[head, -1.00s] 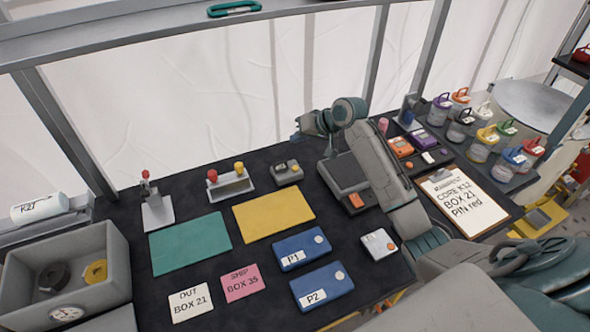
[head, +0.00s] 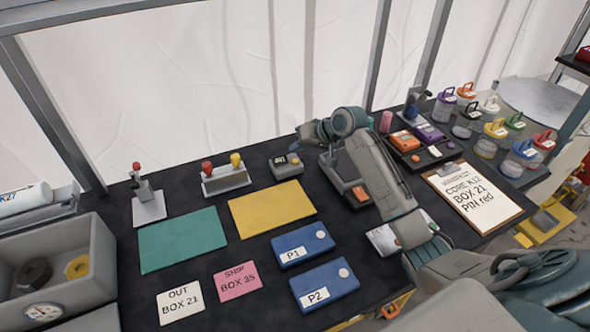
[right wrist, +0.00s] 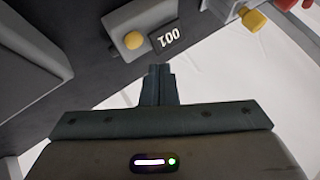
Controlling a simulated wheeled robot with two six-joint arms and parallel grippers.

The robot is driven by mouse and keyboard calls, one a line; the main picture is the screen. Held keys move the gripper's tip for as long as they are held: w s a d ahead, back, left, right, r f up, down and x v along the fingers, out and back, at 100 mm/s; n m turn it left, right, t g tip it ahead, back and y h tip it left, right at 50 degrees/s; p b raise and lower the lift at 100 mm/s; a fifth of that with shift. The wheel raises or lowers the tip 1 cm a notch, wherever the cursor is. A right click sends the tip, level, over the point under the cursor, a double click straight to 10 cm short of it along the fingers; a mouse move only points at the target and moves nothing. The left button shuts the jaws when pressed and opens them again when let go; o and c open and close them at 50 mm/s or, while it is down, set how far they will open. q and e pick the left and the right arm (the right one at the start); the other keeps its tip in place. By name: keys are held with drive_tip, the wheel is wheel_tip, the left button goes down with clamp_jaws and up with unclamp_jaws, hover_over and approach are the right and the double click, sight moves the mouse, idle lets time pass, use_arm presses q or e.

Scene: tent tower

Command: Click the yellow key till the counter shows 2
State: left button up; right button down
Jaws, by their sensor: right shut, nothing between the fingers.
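The small grey counter box (head: 284,170) stands at the back of the dark table. In the right wrist view its round yellow key (right wrist: 133,40) stands up, with the display (right wrist: 166,38) beside it showing digits that I read as 001. My right gripper (head: 304,139) is shut and empty, just behind and above the box in the head view. In the right wrist view its closed fingers (right wrist: 160,72) point toward the box, a little apart from the key in the picture; I cannot tell the height gap. My left gripper is not in view.
A stand with red and yellow knobs (head: 226,182) is left of the counter box. A grey device with an orange key (head: 345,186) stands close under my right arm. Yellow (head: 271,209) and teal (head: 184,242) mats lie in front.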

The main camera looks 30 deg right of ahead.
sight(298, 165)
drive_tip(key=shift+f, duration=0.95)
drive_tip(key=shift+f, duration=0.2)
idle(1.2)
drive_tip(key=shift+f, duration=0.25)
drive_tip(key=shift+f, duration=0.45)
idle(0.9)
drive_tip(key=shift+r, duration=0.1)
drive_tip(key=shift+r+p, duration=0.8)
drive_tip(key=shift+p, duration=0.3)
